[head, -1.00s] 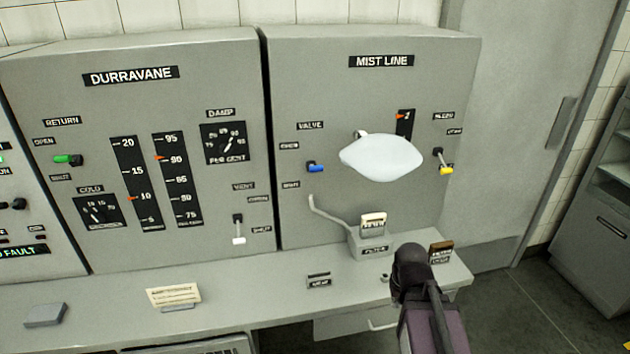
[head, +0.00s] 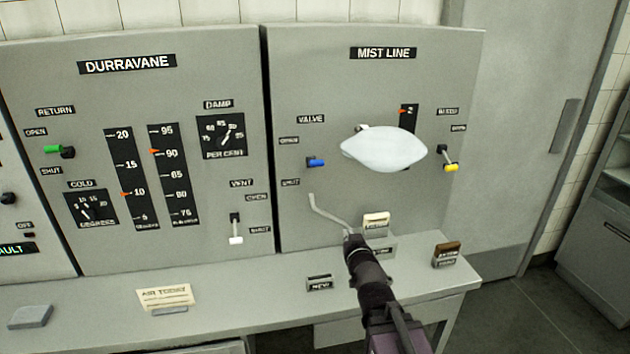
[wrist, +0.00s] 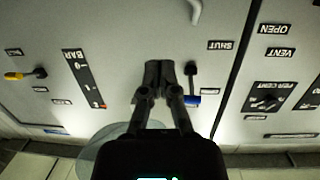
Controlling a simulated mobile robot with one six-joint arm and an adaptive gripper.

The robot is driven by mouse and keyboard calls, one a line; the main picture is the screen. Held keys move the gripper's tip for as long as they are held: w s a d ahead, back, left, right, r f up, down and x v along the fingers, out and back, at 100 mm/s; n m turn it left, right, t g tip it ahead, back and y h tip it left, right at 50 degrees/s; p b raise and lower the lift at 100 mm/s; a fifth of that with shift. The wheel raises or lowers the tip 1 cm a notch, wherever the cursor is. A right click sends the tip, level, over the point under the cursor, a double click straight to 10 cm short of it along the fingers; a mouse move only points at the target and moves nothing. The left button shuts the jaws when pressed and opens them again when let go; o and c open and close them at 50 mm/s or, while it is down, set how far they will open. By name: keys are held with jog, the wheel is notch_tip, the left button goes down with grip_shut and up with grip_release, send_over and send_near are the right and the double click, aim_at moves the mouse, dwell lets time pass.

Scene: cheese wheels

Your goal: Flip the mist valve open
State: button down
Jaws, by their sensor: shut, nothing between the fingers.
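The mist valve lever, with a blue handle (head: 316,162), is on the left of the grey MIST LINE panel (head: 300,80), beside the VALVE label (head: 311,119). An upper label and a lower label flank it on its left. In the wrist view, which is upside down, the blue handle (wrist: 192,99) shows just right of my gripper (wrist: 158,68), whose two dark fingers are together and empty. In the head view my gripper (head: 352,240) is in front of the panel, below and right of the lever. I see no contact between them.
A white rounded shape (head: 384,150) hides part of the panel's middle. A bent grey pipe (head: 326,214) runs near my gripper. A yellow-tipped lever (head: 450,167) is at the right. The desk ledge (head: 240,290) below holds cards and small blocks.

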aim_at(317, 165)
jog(key=s+a+r+t+y+b, duration=0.3)
jog(key=a+r+t, duration=0.2)
jog(key=r+t, duration=0.1)
jog(key=shift+r+n, duration=0.3)
jog(key=shift+r, duration=0.6)
jog(key=p+x, duration=0.2)
jog(key=x, duration=0.2)
jog(key=p+x, duration=0.2)
jog(key=x, duration=0.3)
jog(key=p+x, duration=0.2)
jog(key=x, duration=0.2)
jog(key=shift+w+a+r, duration=0.1)
jog(key=shift+w+r, duration=0.05)
jog(key=shift+r, duration=0.3)
jog(key=shift+p, duration=0.3)
